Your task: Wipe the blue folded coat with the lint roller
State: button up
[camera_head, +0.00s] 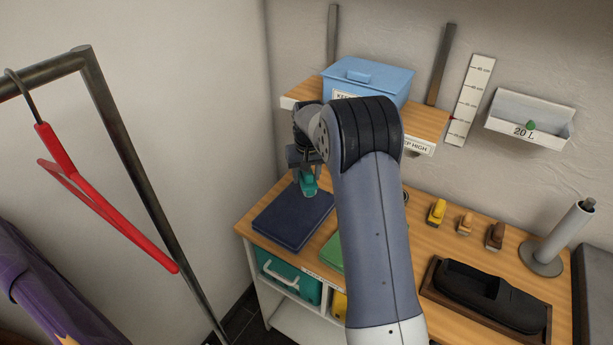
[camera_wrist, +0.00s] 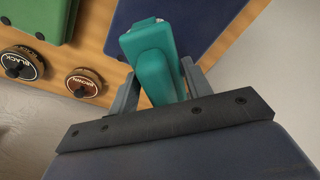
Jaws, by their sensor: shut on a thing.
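The blue folded coat (camera_head: 290,218) lies flat on the left end of the wooden bench top. Part of it also shows at the top of the wrist view (camera_wrist: 208,22). My gripper (camera_head: 304,168) is shut on the teal lint roller (camera_head: 308,184), over the back edge of the coat. In the wrist view the teal body (camera_wrist: 152,60) sits between the two grey fingers. Its working face is hidden, and I cannot tell whether it touches the coat.
A green folded item (camera_head: 329,251) lies right of the coat, partly behind my arm. A shelf with a blue lidded box (camera_head: 366,80) hangs above. Brushes (camera_head: 465,224), a black shoe tray (camera_head: 487,294) and polish tins (camera_wrist: 84,83) occupy the bench. A clothes rail (camera_head: 138,170) stands left.

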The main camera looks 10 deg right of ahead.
jog(key=shift+r, duration=0.15)
jog(key=shift+r+p, duration=1)
jog(key=shift+r, duration=0.55)
jog(key=shift+f, duration=0.1)
